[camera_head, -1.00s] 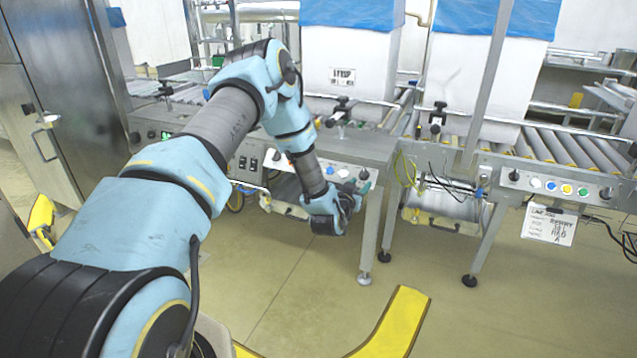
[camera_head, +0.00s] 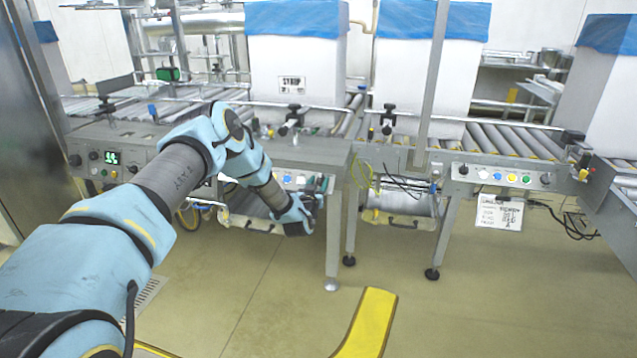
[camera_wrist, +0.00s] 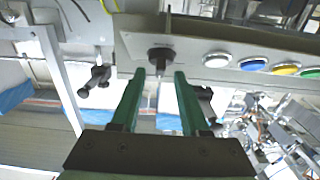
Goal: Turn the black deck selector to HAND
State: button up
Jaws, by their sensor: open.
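The black selector (camera_wrist: 160,55) sits at one end of a grey control panel, beside a white button (camera_wrist: 217,60). In the wrist view, which looks upside down, it lies just beyond my fingertips and roughly between them. My gripper (camera_wrist: 160,76) is open, with one green finger to each side of the selector's line and nothing held. In the head view my gripper (camera_head: 318,187) is at the right end of the near deck's front panel, where the arm and fingers hide much of the panel. The selector's markings are not readable, and contact cannot be told.
Blue (camera_wrist: 253,64) and yellow (camera_wrist: 285,69) buttons continue along the same panel. A second panel (camera_head: 505,177) with coloured buttons stands to the right. A table leg (camera_head: 332,240) is below my gripper.

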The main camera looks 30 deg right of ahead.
jog(key=shift+w+d, duration=0.15)
jog(key=shift+d, duration=0.05)
grip_shut()
dwell(0.3)
